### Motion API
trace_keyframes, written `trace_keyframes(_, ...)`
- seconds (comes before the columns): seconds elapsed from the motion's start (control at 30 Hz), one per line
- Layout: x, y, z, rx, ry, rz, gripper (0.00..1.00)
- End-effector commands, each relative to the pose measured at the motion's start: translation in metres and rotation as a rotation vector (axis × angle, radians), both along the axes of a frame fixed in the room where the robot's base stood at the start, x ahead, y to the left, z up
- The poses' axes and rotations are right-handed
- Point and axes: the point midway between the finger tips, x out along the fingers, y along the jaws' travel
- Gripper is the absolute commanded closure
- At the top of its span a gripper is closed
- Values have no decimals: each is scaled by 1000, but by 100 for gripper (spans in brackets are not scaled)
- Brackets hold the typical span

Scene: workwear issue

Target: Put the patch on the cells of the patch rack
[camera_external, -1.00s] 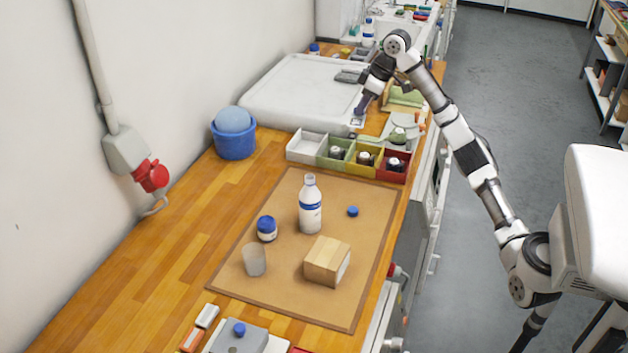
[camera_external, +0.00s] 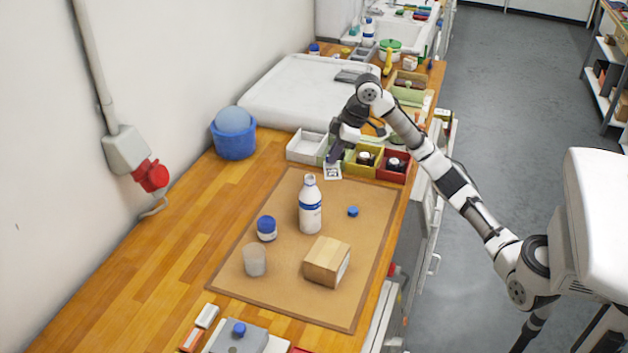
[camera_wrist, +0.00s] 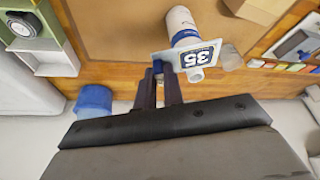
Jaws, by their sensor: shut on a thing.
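My gripper (camera_external: 333,157) is shut on a flat white patch (camera_external: 332,172) and holds it in the air by the front of the row of coloured bins. In the wrist view the patch (camera_wrist: 187,58) has a dark blue field reading "35" and juts out between my fingertips (camera_wrist: 160,72), overlapping the white bottle behind it. I cannot tell for sure which thing is the patch rack. Some small coloured cells (camera_wrist: 296,66) show at the right edge of the wrist view. The row of bins has a white (camera_external: 306,147), a green, a yellow and a red (camera_external: 393,166) compartment.
A brown mat (camera_external: 290,195) carries a white bottle (camera_external: 310,212), a blue-lidded jar (camera_external: 267,229), a clear cup (camera_external: 255,260), a blue cap (camera_external: 353,211) and a wooden block (camera_external: 326,262). A blue bucket (camera_external: 235,143) stands by the wall. Bare wood lies left of the mat.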

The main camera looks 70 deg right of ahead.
Motion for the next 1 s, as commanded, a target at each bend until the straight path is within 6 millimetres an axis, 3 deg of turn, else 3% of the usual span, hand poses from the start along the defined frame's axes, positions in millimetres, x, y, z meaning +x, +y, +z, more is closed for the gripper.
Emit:
trace_keyframes(0.5, -1, -1, -128, 2, 3, -2, 100)
trace_keyframes(0.83, -1, 0, -157, 1, 2, -1, 100)
trace_keyframes(1.0, -1, 0, -183, 2, 3, -2, 100)
